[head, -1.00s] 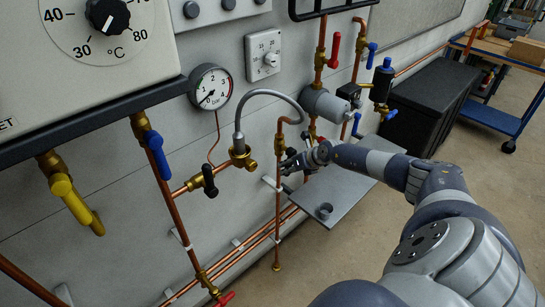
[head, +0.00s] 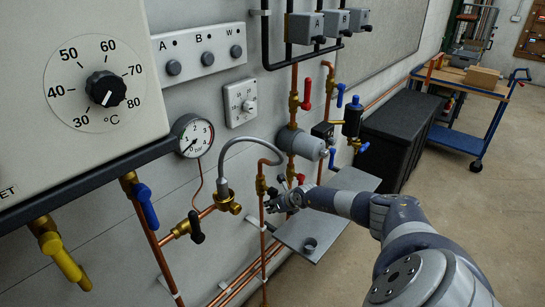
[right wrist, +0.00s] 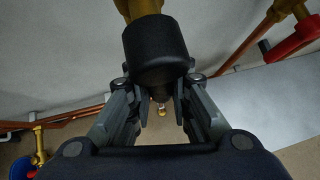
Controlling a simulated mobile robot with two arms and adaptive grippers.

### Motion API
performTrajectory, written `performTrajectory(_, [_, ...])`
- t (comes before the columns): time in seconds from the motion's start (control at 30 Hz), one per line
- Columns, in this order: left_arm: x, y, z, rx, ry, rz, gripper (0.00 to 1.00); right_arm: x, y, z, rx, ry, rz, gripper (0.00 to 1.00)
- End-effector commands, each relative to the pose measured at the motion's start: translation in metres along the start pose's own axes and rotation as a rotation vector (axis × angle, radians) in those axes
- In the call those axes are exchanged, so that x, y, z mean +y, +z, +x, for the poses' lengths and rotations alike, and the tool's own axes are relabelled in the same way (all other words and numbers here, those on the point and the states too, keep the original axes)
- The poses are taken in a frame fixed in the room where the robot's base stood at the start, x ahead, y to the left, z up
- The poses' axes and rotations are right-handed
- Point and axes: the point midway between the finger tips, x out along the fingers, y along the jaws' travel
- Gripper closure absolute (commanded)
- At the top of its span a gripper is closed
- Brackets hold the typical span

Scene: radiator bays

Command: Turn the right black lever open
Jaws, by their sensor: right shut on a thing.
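The right black lever (right wrist: 155,48) hangs from a brass valve body (right wrist: 138,8) in the right wrist view, its rounded end between my fingers. In the head view it shows small and dark (head: 273,191) beside a vertical copper pipe. My right gripper (right wrist: 160,98) is shut on this lever; it also shows in the head view (head: 272,204), reaching in from the right. Another black lever (head: 196,228) hangs farther left on a brass valve, apart from the gripper. My left gripper is not in view.
A grey shelf (head: 330,208) with a small cup (head: 309,245) lies just under my right arm. A curved grey hose (head: 232,155), a pressure gauge (head: 193,136) and a red lever (head: 305,92) are close by. A black chest (head: 400,130) stands behind. Floor is free to the right.

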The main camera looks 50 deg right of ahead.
Motion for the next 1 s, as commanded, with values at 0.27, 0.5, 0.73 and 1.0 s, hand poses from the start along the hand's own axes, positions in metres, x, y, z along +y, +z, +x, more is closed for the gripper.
performTrajectory(0.27, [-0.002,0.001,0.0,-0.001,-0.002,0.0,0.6,-0.001,0.0,0.0,0.0,-0.001,-0.001,0.6])
performTrajectory(0.5, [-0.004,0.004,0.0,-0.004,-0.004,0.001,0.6,-0.001,0.0,-0.002,0.0,-0.001,0.0,0.6])
performTrajectory(0.73, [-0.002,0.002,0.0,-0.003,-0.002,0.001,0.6,-0.003,0.0,-0.018,0.0,-0.003,-0.004,0.6])
performTrajectory(1.0, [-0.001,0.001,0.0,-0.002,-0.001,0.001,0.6,-0.002,-0.002,-0.05,0.002,-0.001,-0.003,0.6])
